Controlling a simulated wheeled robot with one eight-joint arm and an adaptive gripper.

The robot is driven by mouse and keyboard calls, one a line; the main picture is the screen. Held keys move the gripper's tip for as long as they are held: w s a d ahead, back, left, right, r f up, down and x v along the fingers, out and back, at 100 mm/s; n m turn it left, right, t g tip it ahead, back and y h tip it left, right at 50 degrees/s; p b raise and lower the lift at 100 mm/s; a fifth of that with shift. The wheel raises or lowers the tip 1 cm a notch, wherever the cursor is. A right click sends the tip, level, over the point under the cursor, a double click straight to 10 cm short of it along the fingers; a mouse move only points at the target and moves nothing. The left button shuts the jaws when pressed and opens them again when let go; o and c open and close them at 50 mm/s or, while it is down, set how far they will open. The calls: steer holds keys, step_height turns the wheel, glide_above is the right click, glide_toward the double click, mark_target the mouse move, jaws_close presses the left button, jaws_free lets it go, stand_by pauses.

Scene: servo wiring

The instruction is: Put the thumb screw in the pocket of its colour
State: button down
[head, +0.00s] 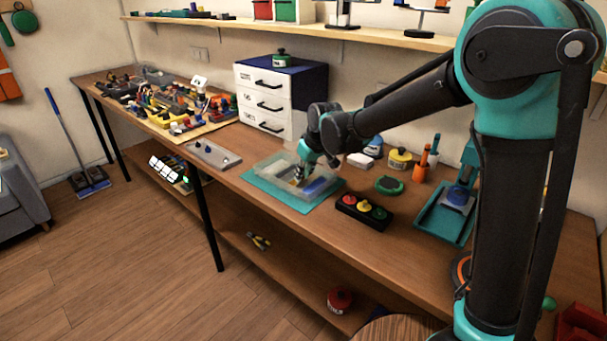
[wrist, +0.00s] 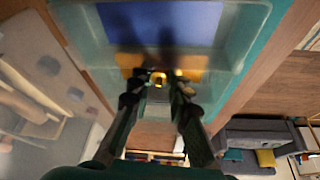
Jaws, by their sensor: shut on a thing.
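My gripper (head: 298,180) points down into a clear tray (head: 267,186) on the workbench. In the wrist view my gripper (wrist: 158,88) has its fingertips closed around a small yellow piece, which looks like the thumb screw (wrist: 157,78). The screw is mostly hidden by the fingers, and I cannot tell whether it touches the tray floor. A blue pocket (wrist: 160,22) fills the upper middle of the wrist view. It also shows right of the fingers in the head view (head: 318,186). A yellow-orange strip (wrist: 190,76) lies beside the fingertips.
The tray stands on a teal mat (head: 309,209). A black box with red, yellow and green buttons (head: 364,211) is at its right front. A grey plate (head: 213,154) lies left, a white drawer unit (head: 263,98) behind. A teal stand (head: 447,213) is further right.

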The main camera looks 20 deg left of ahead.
steer(key=c, duration=1.7)
jaws_free()
steer(key=shift+f, duration=0.1)
steer(key=v, duration=1.2)
